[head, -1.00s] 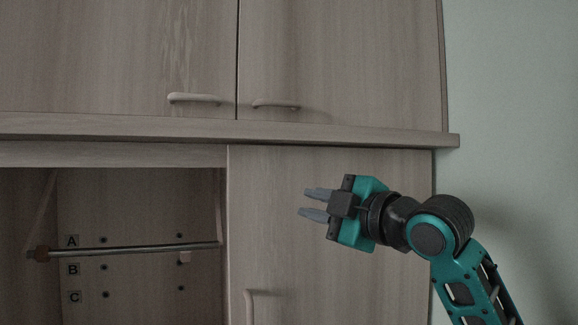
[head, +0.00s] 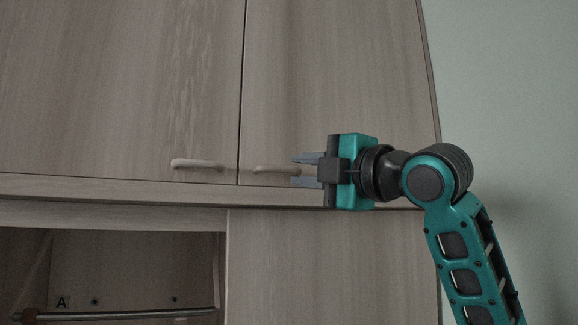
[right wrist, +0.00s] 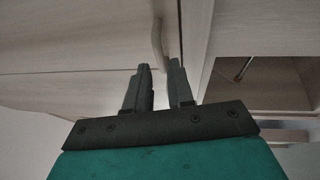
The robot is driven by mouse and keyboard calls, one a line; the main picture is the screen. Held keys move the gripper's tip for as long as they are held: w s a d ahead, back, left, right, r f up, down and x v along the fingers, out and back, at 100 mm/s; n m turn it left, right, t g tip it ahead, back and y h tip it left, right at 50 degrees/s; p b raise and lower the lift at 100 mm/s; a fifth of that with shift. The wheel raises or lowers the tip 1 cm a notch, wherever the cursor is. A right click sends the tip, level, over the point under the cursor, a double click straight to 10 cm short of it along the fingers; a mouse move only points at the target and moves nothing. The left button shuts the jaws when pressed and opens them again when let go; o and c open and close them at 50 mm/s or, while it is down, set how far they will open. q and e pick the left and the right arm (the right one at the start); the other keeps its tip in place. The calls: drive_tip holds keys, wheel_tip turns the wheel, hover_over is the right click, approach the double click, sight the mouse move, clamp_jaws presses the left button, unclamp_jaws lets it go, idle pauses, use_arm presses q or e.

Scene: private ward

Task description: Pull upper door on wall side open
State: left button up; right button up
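The upper door on the wall side (head: 340,80) is the right one of two wood-grain upper doors, and it is shut. Its pale bar handle (head: 273,169) lies flat near its lower left corner. My right gripper (head: 299,170) points left, with its two grey fingers apart at the right end of this handle. The fingers overlap the handle's end in the head view; whether they touch it I cannot tell. In the right wrist view a pale handle (right wrist: 158,40) shows just beyond the open fingertips (right wrist: 159,66); which door's it is, I cannot tell. My left gripper is out of view.
The left upper door (head: 120,80) is shut, with its own handle (head: 197,164). A ledge (head: 110,188) runs below both doors. Below it are an open compartment with a rod (head: 130,315) and a closed lower door (head: 320,265). A plain wall (head: 510,100) stands at right.

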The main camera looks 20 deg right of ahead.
sight(285, 170)
drive_tip(key=shift+x, duration=2.15)
clamp_jaws()
